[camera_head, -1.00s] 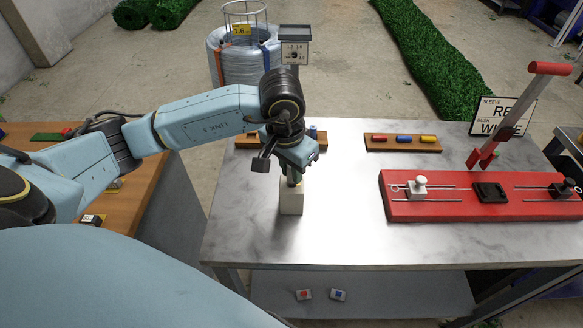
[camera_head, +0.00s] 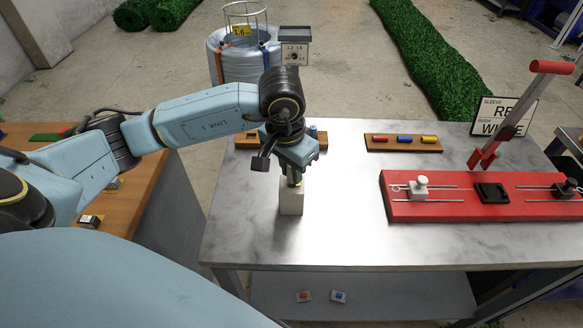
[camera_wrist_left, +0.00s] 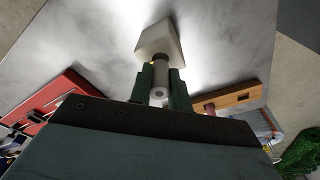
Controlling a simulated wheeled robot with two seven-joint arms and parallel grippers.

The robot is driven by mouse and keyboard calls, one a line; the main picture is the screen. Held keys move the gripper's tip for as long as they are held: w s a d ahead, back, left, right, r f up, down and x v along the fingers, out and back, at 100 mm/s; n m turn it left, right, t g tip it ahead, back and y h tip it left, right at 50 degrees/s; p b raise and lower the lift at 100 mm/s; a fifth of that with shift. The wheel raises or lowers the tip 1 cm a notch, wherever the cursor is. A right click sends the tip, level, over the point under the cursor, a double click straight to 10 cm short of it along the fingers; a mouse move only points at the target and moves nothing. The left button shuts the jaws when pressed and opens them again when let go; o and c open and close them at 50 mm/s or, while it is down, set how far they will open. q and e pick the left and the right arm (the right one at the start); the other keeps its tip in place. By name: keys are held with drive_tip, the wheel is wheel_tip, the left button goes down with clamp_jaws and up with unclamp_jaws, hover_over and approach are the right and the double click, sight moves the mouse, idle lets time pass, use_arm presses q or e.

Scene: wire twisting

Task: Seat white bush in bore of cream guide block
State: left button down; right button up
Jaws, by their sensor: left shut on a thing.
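The cream guide block (camera_head: 291,202) stands upright on the marble-topped table, left of the middle in the head view. It also shows at the top of the left wrist view (camera_wrist_left: 160,38). My left gripper (camera_head: 292,178) points down right over the block. In the wrist view its green fingers (camera_wrist_left: 161,85) are shut on the white bush (camera_wrist_left: 161,74), a pale cylinder. The bush is lined up with the block's top, where a dark brassy ring shows. I cannot tell how deep the bush's far end sits in the bore. My right gripper is not in view.
A red fixture (camera_head: 450,207) with a lever (camera_head: 515,110) stands at the right of the table (camera_head: 340,235). A wooden rack with coloured sleeves (camera_head: 403,143) and another wooden rack (camera_head: 246,143) lie at the back. The table around the block is clear.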

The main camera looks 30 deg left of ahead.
use_arm(q)
drive_tip(key=shift+b, duration=0.6)
idle(0.6)
idle(0.4)
drive_tip(key=shift+f+b, duration=0.95)
drive_tip(key=shift+b, duration=0.35)
drive_tip(key=c, duration=1.2)
unclamp_jaws()
drive_tip(key=shift+c, duration=0.2)
wheel_tip(320, 180, up, 13)
drive_tip(key=s, duration=0.1)
drive_tip(key=shift+s+a+r, duration=0.15)
drive_tip(key=shift+s+r, duration=0.05)
drive_tip(key=shift+s, duration=0.1)
drive_tip(key=shift+c, duration=0.2)
